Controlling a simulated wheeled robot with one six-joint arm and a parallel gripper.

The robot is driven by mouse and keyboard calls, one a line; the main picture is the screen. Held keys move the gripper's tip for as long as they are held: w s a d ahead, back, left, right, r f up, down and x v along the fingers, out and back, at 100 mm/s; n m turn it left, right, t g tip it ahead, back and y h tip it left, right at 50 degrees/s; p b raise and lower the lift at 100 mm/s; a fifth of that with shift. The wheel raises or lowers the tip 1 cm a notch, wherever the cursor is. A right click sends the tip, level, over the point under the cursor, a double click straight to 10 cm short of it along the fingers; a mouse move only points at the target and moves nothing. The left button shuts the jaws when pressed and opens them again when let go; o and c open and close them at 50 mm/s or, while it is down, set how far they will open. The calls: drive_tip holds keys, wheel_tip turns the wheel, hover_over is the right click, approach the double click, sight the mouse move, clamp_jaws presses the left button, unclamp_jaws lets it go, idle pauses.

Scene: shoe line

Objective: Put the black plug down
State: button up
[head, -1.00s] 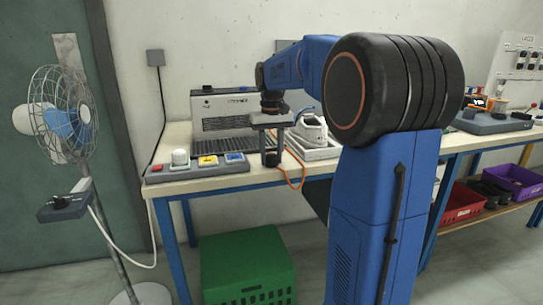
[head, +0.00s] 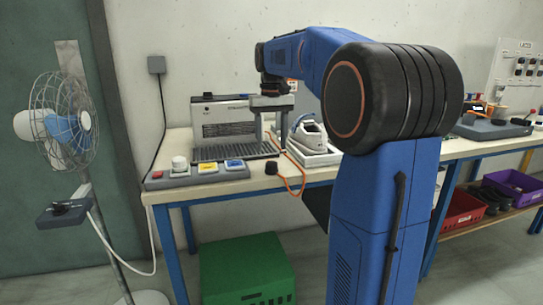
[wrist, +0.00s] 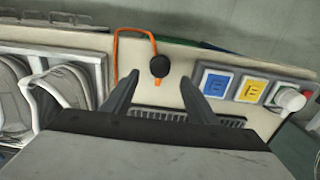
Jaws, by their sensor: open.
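The black plug (head: 271,168) sits on the front part of the workbench top, with its orange cord (head: 291,181) looping over the front edge. In the wrist view the black plug (wrist: 160,66) shows beyond my fingertips, between their lines and clear of both, with the orange cord (wrist: 117,48) beside it. My gripper (head: 271,117) is raised above and behind the plug in the head view. In the wrist view my gripper (wrist: 160,84) has its two fingers spread wide with nothing between them.
A switch panel (head: 196,176) with coloured buttons lies left of the plug. A grey machine with a grille (head: 228,122) stands behind. A white tray with a shoe (head: 312,143) is to the right. A green crate (head: 247,262) is on the floor below.

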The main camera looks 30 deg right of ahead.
sight(271, 162)
drive_tip(key=shift+r, duration=2.35)
drive_tip(key=s+a+f+n+t, duration=0.1)
drive_tip(key=s+a+f, duration=0.35)
drive_tip(key=s, duration=0.25)
drive_tip(key=s+a+f+n+t, duration=0.1)
drive_tip(key=s+a+f, duration=0.2)
drive_tip(key=s+a, duration=0.4)
drive_tip(key=s+a+f+n+t, duration=0.1)
drive_tip(key=s+a+f, duration=0.3)
drive_tip(key=s+f, duration=1.2)
drive_tip(key=shift+s+a+f+t, duration=0.15)
drive_tip(key=shift+f+t, duration=0.1)
drive_tip(key=shift+t, duration=0.65)
